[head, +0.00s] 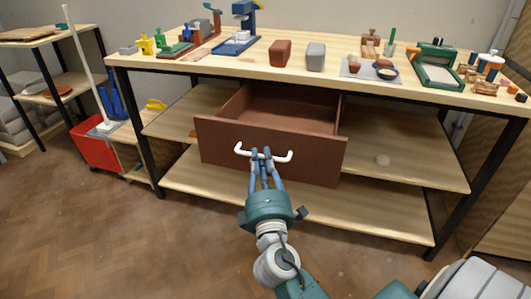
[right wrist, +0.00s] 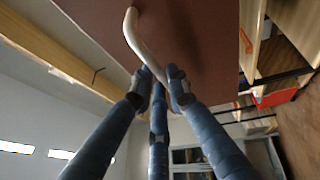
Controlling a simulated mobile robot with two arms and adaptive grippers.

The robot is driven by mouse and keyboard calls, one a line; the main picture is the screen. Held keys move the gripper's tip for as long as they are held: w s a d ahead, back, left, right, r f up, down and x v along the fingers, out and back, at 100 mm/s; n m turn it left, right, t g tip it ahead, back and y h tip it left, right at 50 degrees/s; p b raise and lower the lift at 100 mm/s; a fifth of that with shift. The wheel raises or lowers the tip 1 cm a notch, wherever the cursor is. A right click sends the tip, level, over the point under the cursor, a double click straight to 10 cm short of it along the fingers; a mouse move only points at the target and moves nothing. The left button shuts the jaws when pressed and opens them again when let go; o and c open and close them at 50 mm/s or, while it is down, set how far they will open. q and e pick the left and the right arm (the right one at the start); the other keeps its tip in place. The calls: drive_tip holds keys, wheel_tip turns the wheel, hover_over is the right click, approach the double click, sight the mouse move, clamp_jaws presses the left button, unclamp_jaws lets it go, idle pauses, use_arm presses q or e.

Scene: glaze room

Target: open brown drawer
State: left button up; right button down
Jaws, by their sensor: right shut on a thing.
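The brown drawer (head: 218,141) sits under the worktable's top and is pulled well out, so its inside shows and looks empty. A white bow handle (head: 280,159) is fixed on its front. My right gripper (head: 262,156) is shut on the handle near its middle. In the right wrist view the blue fingers (right wrist: 160,82) close around the white handle (right wrist: 133,35), with the brown drawer front (right wrist: 195,40) behind it. My left gripper does not show.
The worktable (head: 340,46) carries blocks, small tools and a green-framed tray (head: 438,73). Its lower shelf (head: 375,215) lies below the drawer. A red bucket (head: 92,148) with a mop stands at left. The floor (head: 110,240) at front left is clear.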

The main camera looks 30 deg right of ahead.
drive_tip(key=shift+s+a, duration=0.15)
drive_tip(key=shift+s, duration=0.05)
drive_tip(key=c, duration=1.7)
unclamp_jaws()
drive_tip(key=shift+o, duration=0.2)
drive_tip(key=v, duration=1.2)
drive_tip(key=shift+f, duration=0.15)
